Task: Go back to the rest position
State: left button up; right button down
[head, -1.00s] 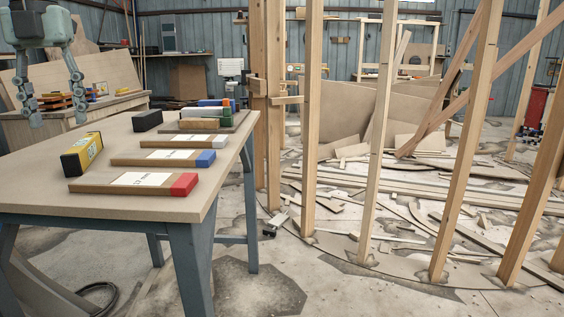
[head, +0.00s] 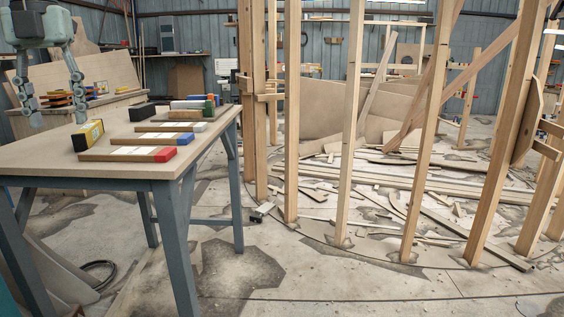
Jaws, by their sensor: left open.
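My left gripper (head: 56,110) hangs at the upper left of the head view, its two fingers spread wide with nothing between them. It shows over the left part of the workbench (head: 95,167), apart from the items on it. My right gripper is out of the view. On the bench lie wooden pieces with white labels: one with a red end (head: 130,154), one with a blue end (head: 157,139) and one with a white end (head: 172,127). A yellow and black box (head: 88,135) stands to their left, nearest the left gripper.
A black block (head: 142,111) and a small stack of coloured blocks (head: 190,106) are at the bench's back. Wooden studs (head: 350,130) rise to the right, with scrap boards (head: 400,190) behind them. A cable (head: 95,272) lies under the bench. Concrete floor in front is clear.

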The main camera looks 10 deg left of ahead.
pick_arm(q)
jog(key=w+a+f+n+t+h, duration=0.2)
jog(key=w+f+t+h, duration=0.15)
jog(key=f, duration=0.65)
jog(key=w+a+f+n+t+h, duration=0.1)
jog(key=w+f+t+h, duration=0.25)
jog(key=f, duration=0.65)
jog(key=s+a+f+n+t+y+p, duration=0.1)
jog(key=a+f+n+t+y, duration=0.2)
jog(key=f+n, duration=0.4)
jog(key=f+n+t+y, duration=0.2)
jog(key=f+n+t, duration=0.3)
jog(key=f, duration=0.5)
jog(key=s+d+f+n+g+y+p, duration=0.1)
jog(key=s+d+f+n+g+y, duration=0.2)
jog(key=s+f+n, duration=0.45)
jog(key=s+d+f+n+g+y, duration=0.3)
jog(key=s+d+f, duration=0.15)
jog(key=f, duration=0.65)
jog(key=s+d+f+n+g+h, duration=0.2)
jog(key=s+d+f+g, duration=0.3)
jog(key=s+d, duration=0.8)
notch_tip(320, 180, down, 2)
jog(key=shift+d+f+n, duration=0.2)
jog(key=shift+d+n, duration=0.35)
jog(key=shift+d, duration=0.3)
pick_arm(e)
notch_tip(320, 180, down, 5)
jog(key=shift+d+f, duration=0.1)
